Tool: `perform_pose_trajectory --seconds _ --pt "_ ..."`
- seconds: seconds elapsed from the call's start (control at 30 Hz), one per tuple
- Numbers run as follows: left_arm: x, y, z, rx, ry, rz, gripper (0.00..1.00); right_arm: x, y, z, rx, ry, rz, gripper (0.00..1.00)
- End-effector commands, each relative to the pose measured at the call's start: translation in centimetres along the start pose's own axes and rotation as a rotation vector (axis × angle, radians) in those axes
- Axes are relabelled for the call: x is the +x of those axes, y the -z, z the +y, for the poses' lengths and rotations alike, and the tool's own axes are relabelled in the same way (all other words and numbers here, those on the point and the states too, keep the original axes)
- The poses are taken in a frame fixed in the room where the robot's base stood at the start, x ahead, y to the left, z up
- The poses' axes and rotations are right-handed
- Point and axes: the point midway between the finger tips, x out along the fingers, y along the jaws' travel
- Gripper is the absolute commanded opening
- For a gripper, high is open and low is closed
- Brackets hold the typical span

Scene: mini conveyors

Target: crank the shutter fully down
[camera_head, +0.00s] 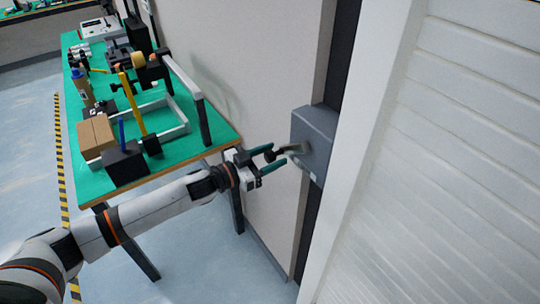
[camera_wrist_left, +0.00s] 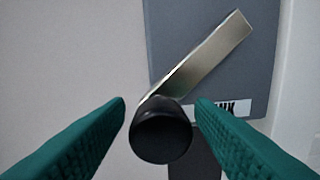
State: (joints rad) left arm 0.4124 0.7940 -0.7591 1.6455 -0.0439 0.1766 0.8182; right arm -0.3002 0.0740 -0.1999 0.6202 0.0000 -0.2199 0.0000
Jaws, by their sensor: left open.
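The white slatted shutter (camera_head: 455,150) fills the right of the head view; its lower edge is not in view. A grey crank box (camera_head: 320,135) is mounted beside it on a dark post. The crank has a flat metal arm (camera_wrist_left: 205,55) and a round black knob (camera_wrist_left: 162,132), seen end-on in the left wrist view. The crank arm also shows in the head view (camera_head: 297,148). My left gripper (camera_head: 272,160) is open, with its green fingers pointing at the knob. In the left wrist view the knob sits between the fingertips, with gaps on both sides. My right gripper is not in view.
A green-topped table (camera_head: 190,150) stands at the left against the wall, with a cardboard box (camera_head: 96,136), a dark bin (camera_head: 123,163) and small conveyor parts on it. My left arm passes in front of its near edge. The floor (camera_head: 205,265) below is clear.

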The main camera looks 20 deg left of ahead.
Motion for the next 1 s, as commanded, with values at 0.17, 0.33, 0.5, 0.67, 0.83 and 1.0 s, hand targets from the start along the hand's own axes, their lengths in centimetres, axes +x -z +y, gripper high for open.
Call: perform_pose_trajectory --seconds 0.17,0.33,0.5,0.67,0.83,1.0 --pt "0.0 0.0 0.0 0.000 0.000 0.000 0.30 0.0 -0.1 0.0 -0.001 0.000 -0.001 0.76" --pt "0.0 0.0 0.0 0.000 0.000 0.000 0.02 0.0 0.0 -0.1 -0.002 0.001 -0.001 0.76" --pt "0.0 0.0 0.0 -0.001 0.000 0.000 0.00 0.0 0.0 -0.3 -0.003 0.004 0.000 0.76" --pt "-0.1 0.1 -0.2 -0.022 0.000 -0.001 0.00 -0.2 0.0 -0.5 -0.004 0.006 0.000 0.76" --pt "0.0 0.5 -0.7 -0.092 0.000 -0.003 0.00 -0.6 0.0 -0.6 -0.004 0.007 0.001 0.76" --pt "0.0 1.0 -1.5 -0.213 0.001 -0.009 0.00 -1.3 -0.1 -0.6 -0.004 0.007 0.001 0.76"
